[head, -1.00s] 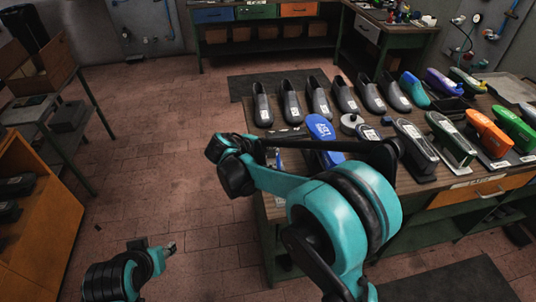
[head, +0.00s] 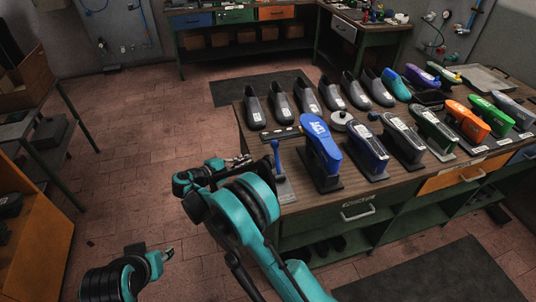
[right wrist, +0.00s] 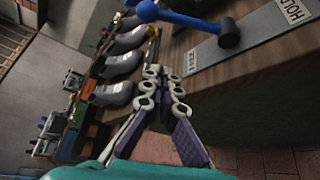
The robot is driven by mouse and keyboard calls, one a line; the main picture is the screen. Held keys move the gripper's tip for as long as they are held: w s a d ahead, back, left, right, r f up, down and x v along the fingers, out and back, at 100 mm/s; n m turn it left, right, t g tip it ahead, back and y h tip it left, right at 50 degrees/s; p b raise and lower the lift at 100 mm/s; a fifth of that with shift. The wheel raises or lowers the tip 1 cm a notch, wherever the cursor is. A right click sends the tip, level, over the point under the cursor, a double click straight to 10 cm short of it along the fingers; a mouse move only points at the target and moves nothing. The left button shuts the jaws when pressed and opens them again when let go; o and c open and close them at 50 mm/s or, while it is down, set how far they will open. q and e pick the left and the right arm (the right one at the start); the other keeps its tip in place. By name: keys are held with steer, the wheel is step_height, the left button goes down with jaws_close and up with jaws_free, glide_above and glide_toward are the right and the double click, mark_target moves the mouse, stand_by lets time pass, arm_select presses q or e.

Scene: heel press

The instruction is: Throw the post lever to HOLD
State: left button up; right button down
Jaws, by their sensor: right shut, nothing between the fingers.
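The post lever (head: 279,160) has a blue shaft and round knob, and rises from a grey plate (head: 287,193) at the bench's left front corner. In the right wrist view, the knob (right wrist: 148,11) leans away from the end of the plate (right wrist: 263,31) marked HOLD (right wrist: 294,11). The shaft meets a dark pivot. My left gripper (head: 168,254) is low at left, too small to read.
The bench (head: 340,200) holds a row of dark shoes (head: 305,97) behind the lever. A blue shoe form (head: 321,145) stands close to its right, with several more beyond. Open floor (head: 130,185) lies left of the bench. An orange cabinet (head: 35,225) is at far left.

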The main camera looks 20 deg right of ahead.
steer(key=shift+d, duration=0.1)
steer(key=b+x, duration=0.1)
steer(key=x, duration=0.9)
steer(key=shift+b, duration=0.35)
steer(key=s, duration=0.1)
steer(key=s+r, duration=0.1)
steer(key=s, duration=0.1)
steer(key=shift+d+r, duration=0.25)
steer(key=shift+r, duration=0.15)
steer(key=shift+s+r, duration=0.1)
steer(key=shift+s, duration=0.05)
steer(key=shift+d, duration=0.1)
steer(key=shift+s+r+m+t+b, duration=0.2)
steer(key=shift+s+m+t+b, duration=0.15)
steer(key=shift+b, duration=0.35)
steer(key=s+m+t+h+b, duration=0.2)
steer(key=s+m+b, duration=0.3)
steer(key=s+b, duration=0.3)
steer(key=shift+s+d+h, duration=0.15)
steer(key=shift+s+h, duration=0.35)
steer(key=shift+s, duration=0.15)
